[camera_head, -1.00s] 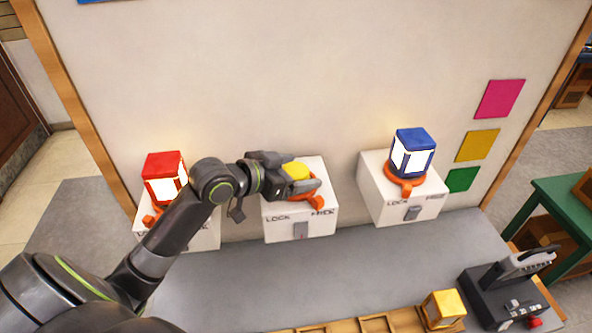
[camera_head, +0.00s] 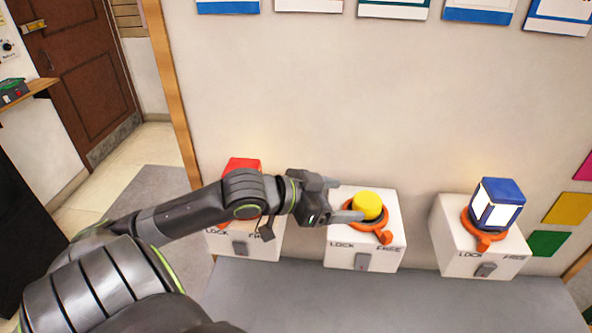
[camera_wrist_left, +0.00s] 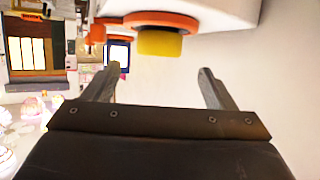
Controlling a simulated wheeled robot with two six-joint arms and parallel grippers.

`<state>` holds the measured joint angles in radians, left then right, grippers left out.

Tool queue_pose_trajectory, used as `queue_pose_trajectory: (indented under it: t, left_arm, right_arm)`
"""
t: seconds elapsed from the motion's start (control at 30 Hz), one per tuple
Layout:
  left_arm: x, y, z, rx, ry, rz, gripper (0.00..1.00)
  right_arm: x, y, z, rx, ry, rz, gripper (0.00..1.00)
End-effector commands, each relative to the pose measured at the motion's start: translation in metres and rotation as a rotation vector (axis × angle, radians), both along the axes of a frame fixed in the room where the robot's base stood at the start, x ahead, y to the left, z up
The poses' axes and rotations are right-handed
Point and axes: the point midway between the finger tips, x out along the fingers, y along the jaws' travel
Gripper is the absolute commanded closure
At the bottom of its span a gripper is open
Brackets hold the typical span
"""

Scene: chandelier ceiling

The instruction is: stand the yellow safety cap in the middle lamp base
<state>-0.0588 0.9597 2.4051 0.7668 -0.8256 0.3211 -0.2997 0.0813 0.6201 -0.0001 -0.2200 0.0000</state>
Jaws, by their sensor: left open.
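The yellow safety cap (camera_head: 367,205) sits in the orange ring of the middle lamp base (camera_head: 365,239), a white box marked LOCK and FREE. In the head view it looks upright. My left gripper (camera_head: 345,199) is open just left of the cap, with its fingertips pointing toward it. In the left wrist view, the cap (camera_wrist_left: 160,43) is beyond the empty open fingers (camera_wrist_left: 157,80), with the orange ring (camera_wrist_left: 150,20) around its base. I see a gap between the fingers and the cap there. My right gripper is not in view.
A red lamp (camera_head: 242,166) stands on the left base, partly hidden by my arm. A blue lamp (camera_head: 497,204) stands on the right base (camera_head: 477,252). The grey tabletop (camera_head: 400,295) in front of the bases is clear. The wall rises close behind.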

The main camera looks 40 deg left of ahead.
Motion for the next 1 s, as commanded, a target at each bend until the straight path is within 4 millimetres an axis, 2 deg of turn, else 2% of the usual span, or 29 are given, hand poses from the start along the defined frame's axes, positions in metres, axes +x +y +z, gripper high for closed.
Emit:
queue_pose_trajectory:
  t: [0.4, 0.8, 1.0]
  left_arm:
    - [-0.034, 0.015, 0.016, 0.005, 0.008, -0.007, 0.22]
    - [-0.064, 0.030, 0.034, -0.003, 0.006, 0.001, 0.22]
    - [-0.074, 0.036, 0.037, -0.002, 0.004, 0.000, 0.22]
  right_arm:
    - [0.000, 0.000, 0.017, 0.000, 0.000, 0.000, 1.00]
    - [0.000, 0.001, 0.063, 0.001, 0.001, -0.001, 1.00]
    - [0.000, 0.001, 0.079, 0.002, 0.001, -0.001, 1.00]
